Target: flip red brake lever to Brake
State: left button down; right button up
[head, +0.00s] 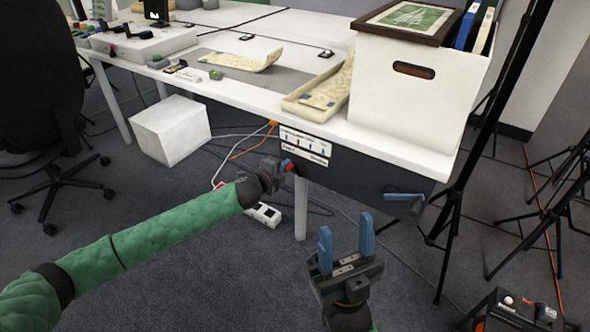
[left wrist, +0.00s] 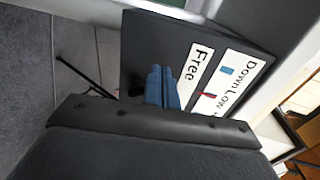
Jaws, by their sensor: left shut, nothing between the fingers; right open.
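In the left wrist view a small red bit (left wrist: 207,94) shows beside the white labels. My left gripper (head: 279,169) is shut and empty, its blue fingers (left wrist: 162,88) pressed together close to the "Free" label (left wrist: 196,75). Whether they touch the lever cannot be told. I cannot read a "Brake" label.
A blue crank handle (head: 404,197) sticks out of the panel's right end. A white box (head: 415,98) stands on the white table above. A table leg (head: 300,210) is below the panel. Tripod legs (head: 455,185) stand at right, cables and a power strip (head: 263,215) on the floor.

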pick_arm(q)
jog(key=shift+s+d+p, duration=0.3)
jog(key=shift+s+d, duration=0.3)
jog(key=shift+d, duration=0.2)
jog(key=shift+s+d+p, duration=0.25)
jog(key=shift+s+d, duration=0.3)
jog(key=shift+d, duration=0.25)
jog(key=s+a+p, duration=0.3)
jog(key=s+a, duration=0.1)
jog(key=a, duration=0.1)
jog(key=shift+s+a, duration=0.25)
jog(key=shift+a, duration=0.15)
